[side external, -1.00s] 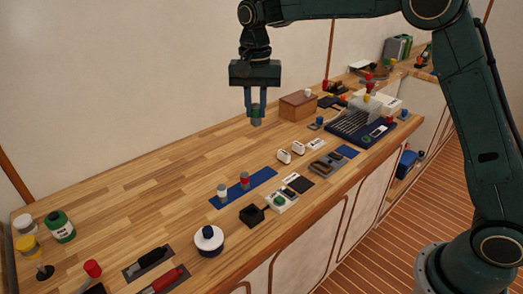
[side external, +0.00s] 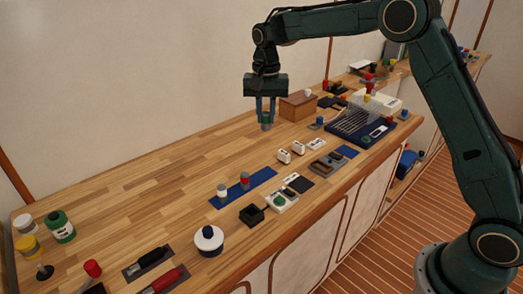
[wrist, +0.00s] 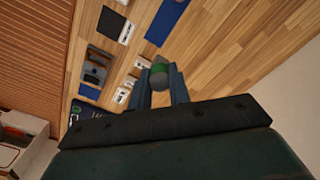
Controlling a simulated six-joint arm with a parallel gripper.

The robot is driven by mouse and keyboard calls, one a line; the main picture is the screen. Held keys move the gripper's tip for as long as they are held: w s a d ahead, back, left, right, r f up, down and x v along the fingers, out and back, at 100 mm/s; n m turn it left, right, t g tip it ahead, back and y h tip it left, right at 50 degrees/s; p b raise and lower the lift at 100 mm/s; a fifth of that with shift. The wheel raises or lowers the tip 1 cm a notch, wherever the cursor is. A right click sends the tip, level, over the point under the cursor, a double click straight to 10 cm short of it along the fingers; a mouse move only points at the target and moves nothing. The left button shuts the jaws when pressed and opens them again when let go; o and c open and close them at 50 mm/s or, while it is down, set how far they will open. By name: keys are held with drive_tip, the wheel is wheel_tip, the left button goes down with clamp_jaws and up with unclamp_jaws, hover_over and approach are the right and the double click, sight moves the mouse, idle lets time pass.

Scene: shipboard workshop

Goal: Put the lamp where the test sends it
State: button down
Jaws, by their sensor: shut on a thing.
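My gripper (side external: 266,113) is shut on a small lamp (side external: 266,125) with a grey end and a green band. In the side view it hangs upright near the wooden box, apparently above the bench top. In the wrist view the lamp (wrist: 160,73) sits between the fingertips, over the bench. A blue mat (side external: 262,178) lies mid-bench, with a white-and-grey piece (side external: 222,191) and a red-banded piece (side external: 244,181) standing on it. A white unit with a green spot (side external: 283,202) lies near the front edge, beside a black open box (side external: 251,214).
Two small white blocks (side external: 284,156) stand mid-bench. A grey device (side external: 325,166) and a dark blue rack (side external: 357,128) are to the right, and a wooden box (side external: 297,106) behind. The left bench middle is clear.

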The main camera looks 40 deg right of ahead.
sight(265, 130)
wheel_tip(265, 130, down, 11)
drive_tip(key=shift+r, duration=0.15)
drive_tip(key=shift+f, duration=2.1)
drive_tip(key=shift+f, duration=0.15)
drive_tip(key=c, duration=1.3)
unclamp_jaws()
wheel_tip(265, 130, up, 12)
